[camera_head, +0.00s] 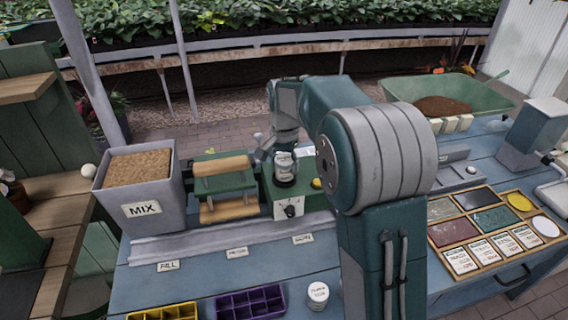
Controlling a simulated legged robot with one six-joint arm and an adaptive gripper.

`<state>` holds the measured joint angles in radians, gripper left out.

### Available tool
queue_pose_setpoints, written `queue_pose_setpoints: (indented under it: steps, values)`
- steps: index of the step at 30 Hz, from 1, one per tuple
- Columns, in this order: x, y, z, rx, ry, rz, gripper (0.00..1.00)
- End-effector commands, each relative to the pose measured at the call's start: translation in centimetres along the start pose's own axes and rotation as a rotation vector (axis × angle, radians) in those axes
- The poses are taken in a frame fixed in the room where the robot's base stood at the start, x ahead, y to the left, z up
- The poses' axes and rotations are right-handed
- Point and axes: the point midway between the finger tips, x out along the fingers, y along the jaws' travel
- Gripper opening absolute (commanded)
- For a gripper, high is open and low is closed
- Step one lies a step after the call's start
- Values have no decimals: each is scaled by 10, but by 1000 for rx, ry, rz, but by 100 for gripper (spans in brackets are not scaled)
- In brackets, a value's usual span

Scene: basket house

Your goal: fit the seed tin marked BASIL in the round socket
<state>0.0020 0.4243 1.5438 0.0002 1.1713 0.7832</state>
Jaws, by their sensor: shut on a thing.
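My gripper (279,152) is at the green station (315,193) at the back middle of the bench, pointing down. It is shut on a small white tin (284,168) with a printed label too small to read. The tin is upright, just above or in a dark round ring (284,181) on the station's top; I cannot tell if it is seated. Another white-lidded tin (318,294) stands at the bench's front edge, its lettering too small to read.
A grey MIX bin (141,209) and a green press with wooden rollers (222,187) stand left of the station. Yellow (165,312) and purple (250,303) seed trays lie in front. A wooden sorting tray (495,233) lies right.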

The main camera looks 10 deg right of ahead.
Motion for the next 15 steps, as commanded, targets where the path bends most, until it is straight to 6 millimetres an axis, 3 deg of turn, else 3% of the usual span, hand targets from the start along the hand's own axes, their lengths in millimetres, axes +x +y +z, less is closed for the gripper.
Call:
queue_pose_setpoints:
  steps: [15]
  values:
    - [7,0,0,0,0,0,20]
